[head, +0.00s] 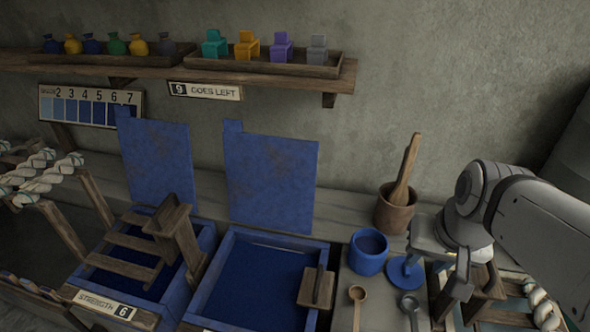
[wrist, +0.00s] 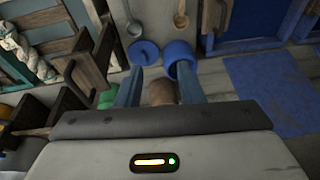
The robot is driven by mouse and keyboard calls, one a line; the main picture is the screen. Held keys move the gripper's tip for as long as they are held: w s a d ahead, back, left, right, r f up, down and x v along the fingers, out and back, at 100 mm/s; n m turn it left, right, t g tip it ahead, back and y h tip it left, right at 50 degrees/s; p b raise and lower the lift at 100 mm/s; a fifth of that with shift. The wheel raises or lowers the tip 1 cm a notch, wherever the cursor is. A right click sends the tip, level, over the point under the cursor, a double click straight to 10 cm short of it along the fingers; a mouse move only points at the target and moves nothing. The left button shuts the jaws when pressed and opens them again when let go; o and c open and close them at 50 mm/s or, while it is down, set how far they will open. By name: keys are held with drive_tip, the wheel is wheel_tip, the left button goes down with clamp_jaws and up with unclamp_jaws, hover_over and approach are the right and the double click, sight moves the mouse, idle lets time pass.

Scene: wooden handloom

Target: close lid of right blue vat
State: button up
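The right blue vat (head: 228,278) stands open in the head view, with dark blue liquid inside. Its blue lid (head: 270,182) stands upright at the vat's back edge, against the wall side. In the wrist view the lid (wrist: 275,85) shows as a blue panel at the right, and part of the vat shows at the top (wrist: 250,45). My gripper (head: 437,268) is at the right of the head view, well to the right of the vat and lid. In the wrist view its fingers (wrist: 160,88) are apart, with a brown round thing visible between them.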

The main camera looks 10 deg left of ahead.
drive_tip(key=w+a+m+y+b, duration=0.2)
drive_tip(key=w+a, duration=0.3)
drive_tip(key=w, duration=0.4)
drive_tip(key=w+a+m+y+b, duration=0.25)
drive_tip(key=w+a, duration=0.35)
drive_tip(key=w, duration=0.3)
drive_tip(key=m+g+y+b, duration=0.3)
drive_tip(key=m+y+b, duration=0.1)
drive_tip(key=y, duration=0.6)
approach(279, 144)
drive_tip(key=w+a+f, duration=0.4)
drive_tip(key=w+f, duration=0.4)
drive_tip(key=s+a+r+n+g+y, duration=0.1)
drive_tip(key=a+g, duration=0.1)
drive_tip(key=s+a+n+g+y+p, duration=0.1)
drive_tip(key=a+n+g+y, duration=0.1)
drive_tip(key=s+a+r+n+g+y, duration=0.1)
drive_tip(key=a+g, duration=0.1)
drive_tip(key=a, duration=0.1)
drive_tip(key=shift+s+a+r+y, duration=0.1)
drive_tip(key=shift+s+r+y, duration=0.1)
drive_tip(key=shift+r+y, duration=0.15)
drive_tip(key=shift+c, duration=0.5)
clamp_jaws()
